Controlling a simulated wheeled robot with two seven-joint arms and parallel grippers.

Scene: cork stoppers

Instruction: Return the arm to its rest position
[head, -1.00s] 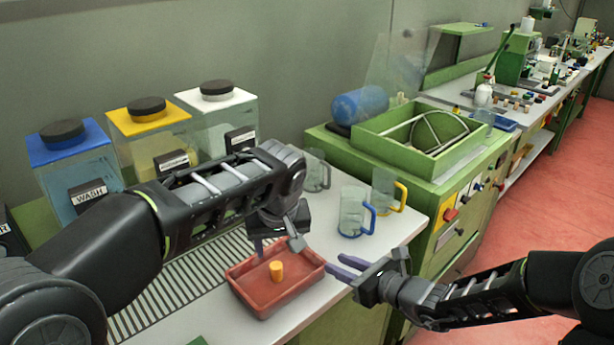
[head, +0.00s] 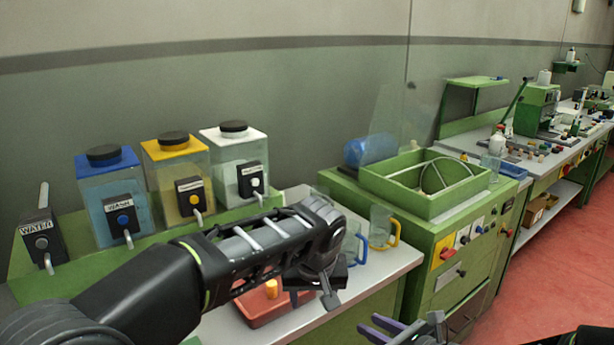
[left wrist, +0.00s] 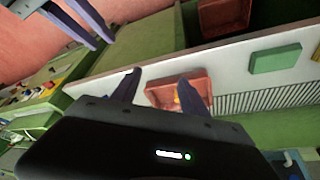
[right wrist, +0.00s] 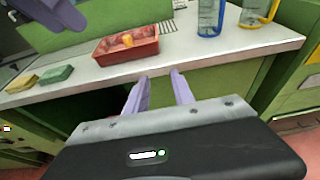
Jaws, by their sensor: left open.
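My left arm reaches across the bench in the head view, with its gripper (head: 328,290) above and to the right of the red tray (head: 268,312). In the left wrist view its two purple fingers (left wrist: 160,90) are spread with nothing between them. An orange cork stopper (head: 271,289) is in the tray, which the left arm partly hides. The tray (right wrist: 128,48) and stopper (right wrist: 127,40) show clearly in the right wrist view. My right gripper (head: 388,325) is low in the head view, off the bench's front edge. Its fingers (right wrist: 160,88) are apart and empty.
Glass mugs with blue (right wrist: 210,18) and yellow handles (head: 382,228) stand right of the tray. Tanks with taps (head: 115,200) line the back. A green machine (head: 430,230) stands right. Green (right wrist: 57,74) and yellow blocks (right wrist: 20,82) lie at the bench front.

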